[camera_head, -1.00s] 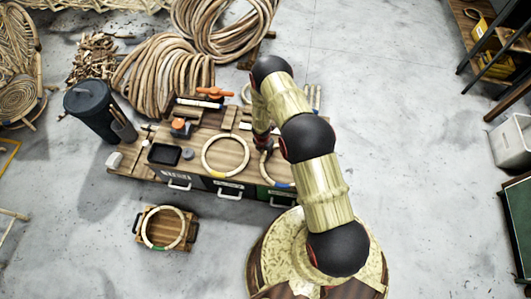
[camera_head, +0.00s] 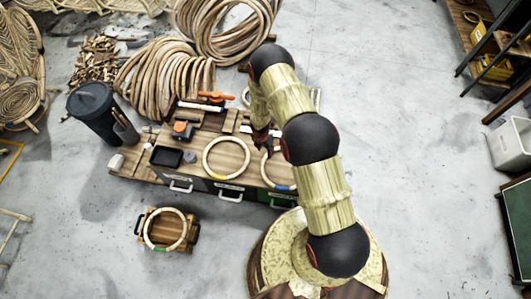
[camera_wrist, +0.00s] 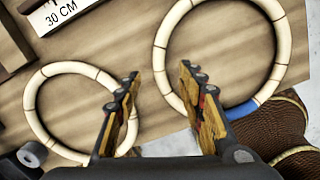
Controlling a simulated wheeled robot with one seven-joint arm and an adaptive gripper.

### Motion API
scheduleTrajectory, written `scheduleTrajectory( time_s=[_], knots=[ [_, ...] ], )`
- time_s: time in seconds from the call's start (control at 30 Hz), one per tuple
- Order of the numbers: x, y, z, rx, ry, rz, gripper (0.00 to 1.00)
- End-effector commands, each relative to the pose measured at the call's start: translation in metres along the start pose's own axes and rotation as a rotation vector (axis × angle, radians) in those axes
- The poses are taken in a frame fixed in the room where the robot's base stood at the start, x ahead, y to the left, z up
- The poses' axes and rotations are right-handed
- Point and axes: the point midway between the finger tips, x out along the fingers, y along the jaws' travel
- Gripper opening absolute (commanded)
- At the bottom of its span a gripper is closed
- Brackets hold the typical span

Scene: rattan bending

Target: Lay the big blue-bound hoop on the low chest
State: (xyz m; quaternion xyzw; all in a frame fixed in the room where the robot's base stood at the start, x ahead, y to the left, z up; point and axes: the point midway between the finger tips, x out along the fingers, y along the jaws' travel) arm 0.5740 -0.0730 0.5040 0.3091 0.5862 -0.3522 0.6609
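The big blue-bound hoop (camera_head: 264,172) lies flat on the right part of the workbench, partly hidden by my arm in the head view. In the wrist view, the blue-bound hoop (camera_wrist: 163,62) is at the upper right, with its blue binding low on its rim. My gripper (camera_head: 264,146) is above the bench near this hoop's far side. In the wrist view my gripper (camera_wrist: 160,98) is open and empty, its right finger overlapping the hoop's left rim in the picture. The low chest (camera_head: 190,238) is a small wooden box on the floor, with a green-bound hoop (camera_head: 148,238) on it.
A yellow-bound hoop (camera_head: 205,160) lies left of the blue-bound one on the workbench (camera_head: 240,190). A black tray (camera_head: 166,156) and orange-topped tools (camera_head: 183,130) are on the bench. A dark bin (camera_head: 93,112) stands at its left. Floor around the chest is clear.

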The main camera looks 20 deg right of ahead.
Motion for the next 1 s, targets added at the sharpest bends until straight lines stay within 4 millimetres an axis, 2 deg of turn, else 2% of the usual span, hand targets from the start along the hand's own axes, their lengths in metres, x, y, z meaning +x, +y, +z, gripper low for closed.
scheduleTrajectory(
  time_s=[0.03,0.1,0.43,0.53,0.67,0.8,1.0],
  knots=[
    [-0.014,0.001,0.001,0.000,-0.001,0.001,0.39],
    [-0.026,0.000,0.001,0.000,-0.001,0.001,0.39],
    [-0.060,0.003,0.004,0.017,-0.007,0.004,0.39],
    [-0.089,0.012,0.017,0.081,-0.029,0.015,0.39],
    [-0.156,0.024,0.041,0.239,-0.073,0.038,0.39],
    [-0.239,0.029,0.060,0.447,-0.112,0.074,0.39],
    [-0.352,0.021,0.068,0.743,-0.139,0.137,0.39]
  ],
)
